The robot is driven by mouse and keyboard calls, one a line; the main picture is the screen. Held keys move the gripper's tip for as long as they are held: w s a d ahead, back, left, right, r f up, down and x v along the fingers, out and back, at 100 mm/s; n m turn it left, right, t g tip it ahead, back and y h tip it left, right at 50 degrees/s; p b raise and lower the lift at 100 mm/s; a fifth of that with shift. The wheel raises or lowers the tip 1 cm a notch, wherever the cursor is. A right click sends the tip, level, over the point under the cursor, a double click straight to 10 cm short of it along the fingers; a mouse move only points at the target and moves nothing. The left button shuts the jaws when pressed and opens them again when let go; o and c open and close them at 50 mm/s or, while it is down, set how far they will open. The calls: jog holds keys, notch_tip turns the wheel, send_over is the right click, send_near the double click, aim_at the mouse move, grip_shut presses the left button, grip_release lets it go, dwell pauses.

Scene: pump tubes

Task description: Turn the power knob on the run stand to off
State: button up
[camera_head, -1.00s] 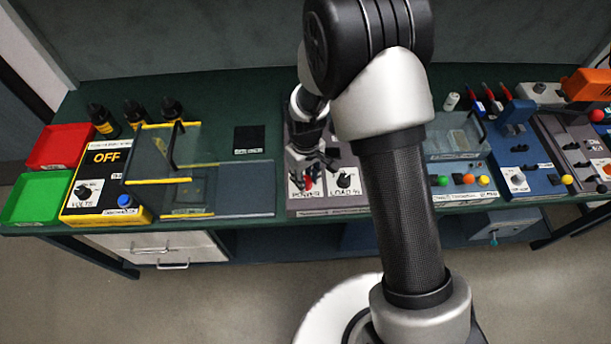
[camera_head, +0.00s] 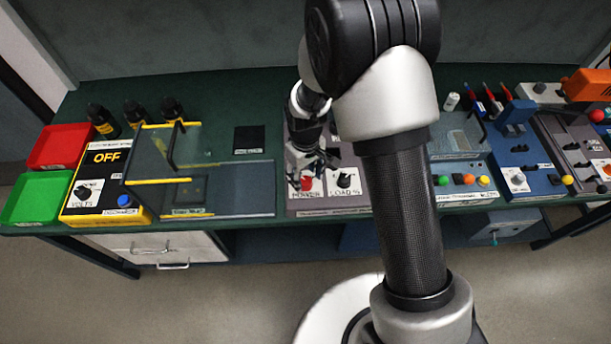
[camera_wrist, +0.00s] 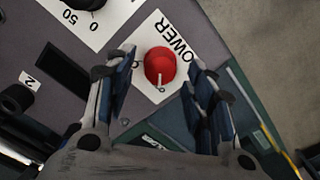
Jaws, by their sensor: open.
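The run stand is a grey panel (camera_head: 337,208) on the bench, partly hidden behind my arm in the head view. Its red power knob (camera_wrist: 160,66) sits on a white label reading POWER in the wrist view, with a pale pointer line on it. The knob also shows in the head view (camera_head: 307,183), just under my gripper. My gripper (camera_wrist: 160,75) is open, with one finger on each side of the red knob in the wrist view. Gaps show between the knob and both fingers. I cannot tell how high the fingertips are above the panel.
A black load knob (camera_head: 344,180) on a white label stands right beside the power knob. To the left are a clear-covered station with yellow edges (camera_head: 160,181) and a yellow-black box (camera_head: 105,158) reading OFF. More devices stand to the right.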

notch_tip(320, 180, up, 11)
dwell(0.3)
dwell(0.4)
notch_tip(320, 180, up, 7)
jog(key=m+t, duration=0.1)
send_over(306, 180)
jog(key=s+d, duration=0.2)
jog(key=d, duration=0.1)
jog(key=s+d+r+m+t, duration=0.1)
jog(key=s+d+r+m, duration=0.2)
jog(key=s+d+r, duration=0.4)
jog(key=s+d+r+m+t, duration=0.1)
jog(key=s+r, duration=0.1)
jog(key=s, duration=0.4)
jog(key=s+d+r+m+t, duration=0.1)
jog(key=s+r+m, duration=0.1)
jog(key=s, duration=0.4)
jog(key=shift+s+d+r+t, duration=0.3)
jog(key=shift+s+r, duration=0.1)
jog(key=shift+r, duration=0.4)
